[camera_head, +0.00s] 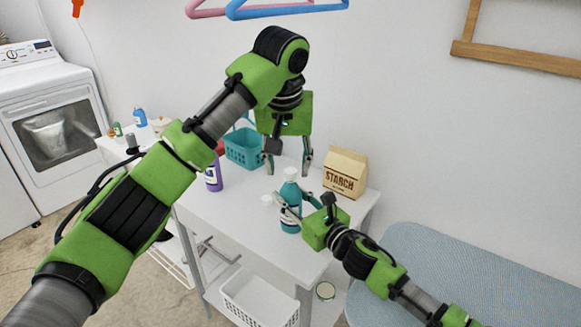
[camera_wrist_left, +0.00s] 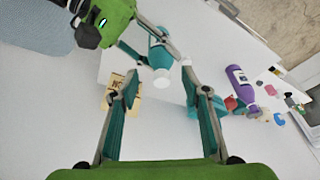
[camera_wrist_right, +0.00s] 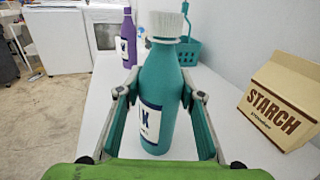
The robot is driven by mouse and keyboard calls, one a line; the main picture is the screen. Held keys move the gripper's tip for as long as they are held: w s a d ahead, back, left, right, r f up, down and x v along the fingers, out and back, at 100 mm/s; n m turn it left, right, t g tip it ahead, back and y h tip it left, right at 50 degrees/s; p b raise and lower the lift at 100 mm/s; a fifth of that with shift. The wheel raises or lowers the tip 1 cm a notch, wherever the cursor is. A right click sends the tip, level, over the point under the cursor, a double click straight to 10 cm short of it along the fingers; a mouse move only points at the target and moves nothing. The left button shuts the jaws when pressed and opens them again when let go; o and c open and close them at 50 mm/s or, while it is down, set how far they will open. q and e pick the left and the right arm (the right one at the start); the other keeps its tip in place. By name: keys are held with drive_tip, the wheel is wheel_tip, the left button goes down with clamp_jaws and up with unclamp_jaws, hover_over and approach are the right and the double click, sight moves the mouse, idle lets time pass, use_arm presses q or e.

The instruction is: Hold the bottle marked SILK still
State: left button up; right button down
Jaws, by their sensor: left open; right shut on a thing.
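The teal bottle (camera_head: 291,192) with a white cap stands upright on the white table. In the right wrist view the bottle (camera_wrist_right: 158,88) shows a label with only "K" and part of a letter before it readable. My right gripper (camera_wrist_right: 160,97) is shut on the bottle's body, a finger on each side. It also shows low in the head view (camera_head: 300,207). My left gripper (camera_head: 288,164) is open and empty, pointing down above the bottle. In the left wrist view the white cap (camera_wrist_left: 161,77) appears between and beyond its open fingers (camera_wrist_left: 163,85).
A starch package (camera_head: 345,173) stands right of the bottle. A purple bottle (camera_head: 213,176) and a teal basket (camera_head: 243,148) stand to the left. A white basket (camera_head: 259,299) is below the tabletop (camera_head: 235,210).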

use_arm(q)
hover_over(291, 170)
drive_tip(key=s, duration=0.2)
drive_tip(key=shift+x, duration=2.55)
drive_tip(key=shift+a, duration=0.15)
clamp_jaws()
drive_tip(key=m+h, duration=0.1)
drive_tip(key=m, duration=0.3)
drive_tip(key=shift+a+m, duration=0.1)
drive_tip(key=shift+m, duration=0.3)
drive_tip(key=shift+c, duration=0.2)
unclamp_jaws()
drive_tip(key=shift+r, duration=0.1)
